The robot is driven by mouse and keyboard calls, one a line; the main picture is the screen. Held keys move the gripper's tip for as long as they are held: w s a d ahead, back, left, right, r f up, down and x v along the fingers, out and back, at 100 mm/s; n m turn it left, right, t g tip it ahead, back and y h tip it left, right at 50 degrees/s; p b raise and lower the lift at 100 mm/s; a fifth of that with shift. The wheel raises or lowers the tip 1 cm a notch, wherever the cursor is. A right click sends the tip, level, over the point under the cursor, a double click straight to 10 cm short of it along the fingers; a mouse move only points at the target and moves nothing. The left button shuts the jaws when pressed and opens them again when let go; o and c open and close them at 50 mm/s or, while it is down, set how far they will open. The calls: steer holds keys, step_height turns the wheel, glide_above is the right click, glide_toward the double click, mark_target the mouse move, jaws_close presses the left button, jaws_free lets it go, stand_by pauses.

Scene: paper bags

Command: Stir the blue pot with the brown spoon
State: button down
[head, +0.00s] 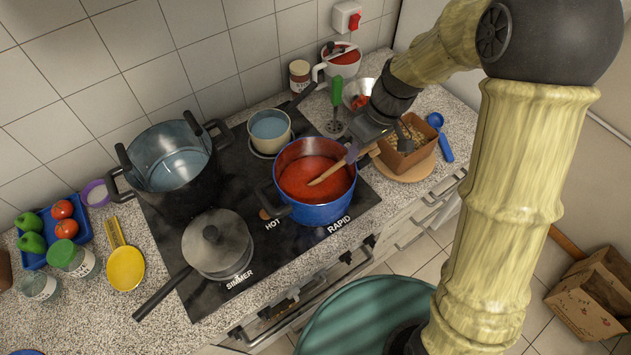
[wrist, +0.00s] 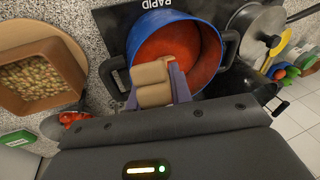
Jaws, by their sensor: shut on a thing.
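The blue pot (head: 318,213) stands on the black hob, filled with red sauce (head: 300,172). In the wrist view the blue pot (wrist: 213,62) is at the top centre. The brown spoon (head: 328,173) slants into the pot, its lower end at the sauce. How deep it sits is hard to tell. My gripper (head: 352,152) is over the pot's right rim, shut on the upper part of the spoon. In the wrist view my gripper (wrist: 157,85) is at the pot's near edge, and the spoon's lower part is hidden.
A large dark pot (head: 172,175), a small pot of bluish liquid (head: 269,128) and a lidded grey pan (head: 217,245) share the hob. A brown square dish (head: 408,160) stands right of the blue pot. A yellow ladle (head: 125,268) and blue tray (head: 38,262) are at left.

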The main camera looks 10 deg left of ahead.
steer(key=shift+s+a, duration=0.4)
steer(key=shift+a, duration=0.1)
steer(key=s+d+r+p, duration=0.1)
steer(key=d+r+p, duration=0.7)
steer(key=r, duration=0.4)
steer(key=shift+s+d+r, duration=0.15)
steer(key=shift+s+r, duration=0.05)
steer(key=shift+s, duration=0.05)
stand_by(1.1)
stand_by(0.7)
step_height(320, 180, up, 5)
steer(key=p, duration=0.4)
stand_by(0.8)
